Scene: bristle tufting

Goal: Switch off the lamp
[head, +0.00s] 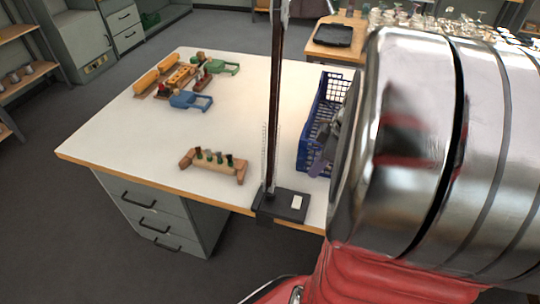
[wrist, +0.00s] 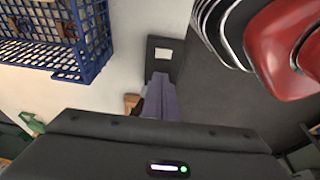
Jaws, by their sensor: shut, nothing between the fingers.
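The lamp's dark pole (head: 274,100) rises from a black base (head: 291,208) clamped at the table's front edge. A small white rocker switch (head: 297,202) is set in the base. The lamp's head is out of view, so I cannot tell whether it is lit. The wrist view also shows the black base (wrist: 157,67) and the switch (wrist: 164,54). My gripper (wrist: 159,77) is shut and empty, its fingertips appearing just short of the switch in that view. In the head view my gripper (head: 319,166) is partly hidden by my arm, above and right of the base.
A blue basket (head: 312,160) stands behind the gripper, close to it; it also shows in the wrist view (wrist: 65,72). A wooden peg bench (head: 213,167) lies left of the lamp. Toy vehicles (head: 190,100) stand farther back. The table's (head: 140,125) left part is mostly clear.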

